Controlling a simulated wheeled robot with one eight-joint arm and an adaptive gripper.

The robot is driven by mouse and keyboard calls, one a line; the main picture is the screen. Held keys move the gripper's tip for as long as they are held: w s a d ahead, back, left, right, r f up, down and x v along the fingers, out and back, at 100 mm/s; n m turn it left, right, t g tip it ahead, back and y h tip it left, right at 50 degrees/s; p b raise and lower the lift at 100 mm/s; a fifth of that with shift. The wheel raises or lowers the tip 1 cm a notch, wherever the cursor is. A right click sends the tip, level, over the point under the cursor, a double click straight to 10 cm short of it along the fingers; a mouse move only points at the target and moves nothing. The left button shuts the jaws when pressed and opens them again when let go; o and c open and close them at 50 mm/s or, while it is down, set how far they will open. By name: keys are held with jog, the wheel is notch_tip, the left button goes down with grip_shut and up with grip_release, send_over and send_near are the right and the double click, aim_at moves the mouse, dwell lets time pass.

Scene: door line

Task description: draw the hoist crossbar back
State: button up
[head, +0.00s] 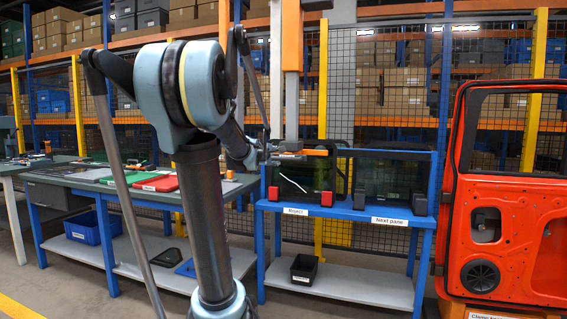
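The hoist hangs from above as an orange column (291,38) with a grey lower post (291,105). At its lower end is a short orange bar (316,152), apparently part of the crossbar, level above the blue rack. My gripper (272,152) is at the left end of this hoist assembly, seen small and partly behind my arm. It looks close to or touching the grey fitting there. I cannot tell whether its fingers are open or closed on anything.
A blue rack (345,209) labelled "Reject" and "Next pane" holds dark glass panes (388,178) between red and dark blocks. A black bin (304,268) sits on its lower shelf. A red door (510,220) stands right; a workbench (110,184) stands left.

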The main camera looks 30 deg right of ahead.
aim_at(284, 159)
jog(key=x, duration=1.6)
jog(key=shift+d, duration=0.15)
grip_shut()
